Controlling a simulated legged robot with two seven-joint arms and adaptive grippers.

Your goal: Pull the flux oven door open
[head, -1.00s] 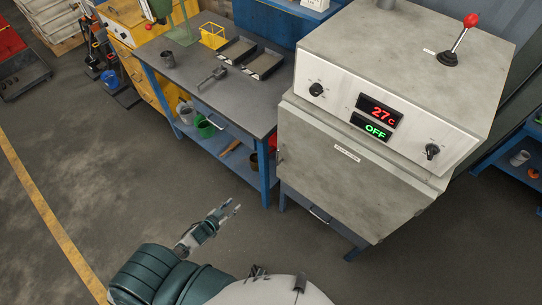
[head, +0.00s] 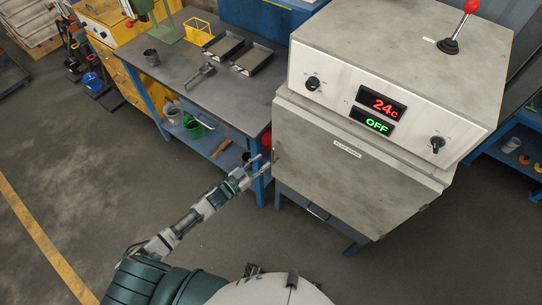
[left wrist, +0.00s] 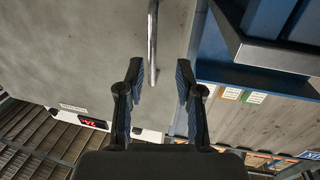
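The grey flux oven (head: 400,60) stands at the right in the head view. Its door (head: 345,175) is shut, with a small label near its top edge. The upright metal door handle (left wrist: 152,45) shows in the left wrist view; in the head view it is a small piece at the door's left edge (head: 277,157). My left gripper (head: 262,164) is at that left edge. It is open (left wrist: 160,68), and the handle appears between its two fingers, nearer the left one in the picture. I cannot tell whether they touch. My right gripper is not in view.
A blue-legged workbench (head: 200,80) with trays and a yellow basket stands just left of the oven, close to my left gripper. The oven display (head: 382,104) reads 24C and OFF. A red-knobbed lever (head: 460,25) is on top. The floor in front is clear.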

